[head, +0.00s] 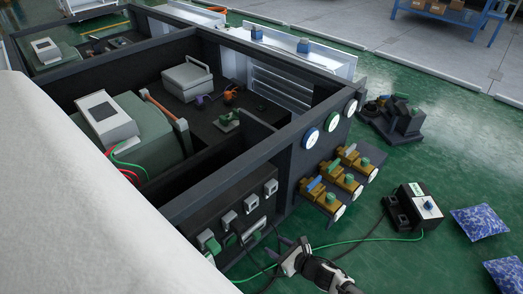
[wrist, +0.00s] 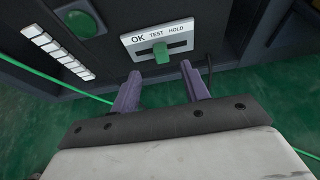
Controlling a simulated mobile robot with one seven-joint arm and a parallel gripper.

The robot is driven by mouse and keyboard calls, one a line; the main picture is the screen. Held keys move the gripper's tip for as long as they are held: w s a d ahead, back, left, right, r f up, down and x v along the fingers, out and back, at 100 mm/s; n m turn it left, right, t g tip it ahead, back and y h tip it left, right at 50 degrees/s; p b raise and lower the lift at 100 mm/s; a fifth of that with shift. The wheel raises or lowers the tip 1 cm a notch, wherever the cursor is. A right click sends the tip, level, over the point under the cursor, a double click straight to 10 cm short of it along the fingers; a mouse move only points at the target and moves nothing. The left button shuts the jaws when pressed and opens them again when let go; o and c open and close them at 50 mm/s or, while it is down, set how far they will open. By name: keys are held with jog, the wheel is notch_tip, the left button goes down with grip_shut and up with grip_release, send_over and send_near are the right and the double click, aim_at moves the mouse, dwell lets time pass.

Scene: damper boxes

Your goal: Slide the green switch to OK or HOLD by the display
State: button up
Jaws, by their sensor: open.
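The green switch (wrist: 161,56) shows in the wrist view, in the slot of a pale plate (wrist: 181,33) marked OK, TEST and HOLD from left to right. The switch sits near the middle of the slot, below TEST. My gripper (wrist: 160,87) is open, its two purple fingers pointing at the plate and spread to either side below the switch, apart from it. In the head view my gripper (head: 291,254) is low in front of the dark cabinet (head: 290,165). I cannot make out a readable display in the wrist view.
A row of white cells (wrist: 58,51) and a round green part (wrist: 80,22) lie left of the plate. Green cable runs near my gripper. A small box with a blue knob (head: 428,205) and blue cushions (head: 481,223) lie on the green floor at right.

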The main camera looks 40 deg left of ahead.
aim_at(259, 235)
jog(key=b+x, duration=0.1)
jog(key=x, duration=0.7)
jog(key=shift+f+b, duration=0.1)
jog(key=shift+b, duration=0.25)
grip_shut()
